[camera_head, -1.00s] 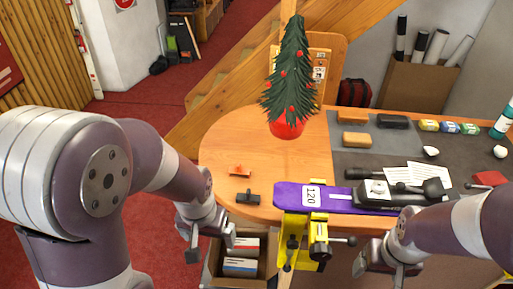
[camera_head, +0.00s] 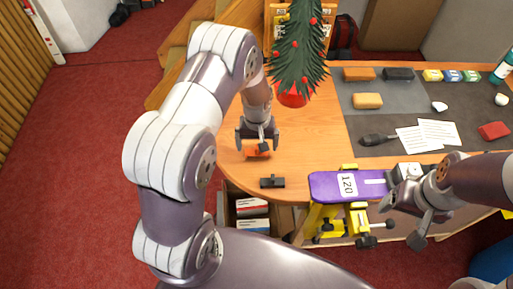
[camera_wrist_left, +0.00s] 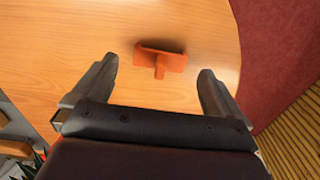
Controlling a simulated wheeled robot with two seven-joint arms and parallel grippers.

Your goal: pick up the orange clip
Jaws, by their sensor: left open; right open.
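The orange clip (camera_head: 251,151) lies on the left part of the wooden table, partly hidden by my left gripper in the head view. In the left wrist view the orange clip (camera_wrist_left: 160,58) lies on the bare wood, between and just beyond the two fingertips, touching neither. My left gripper (camera_head: 257,147) is open and empty above it; its spread fingers also show in the left wrist view (camera_wrist_left: 158,75). My right gripper (camera_head: 402,222) is open at the right, in front of the purple clamp bench, away from the clip.
A black clip (camera_head: 272,182) lies near the table's front edge. A small Christmas tree in a red pot (camera_head: 293,95) stands behind my left gripper. A purple board marked 120 (camera_head: 347,186) is at the right. A box of cards (camera_head: 252,215) is below the edge.

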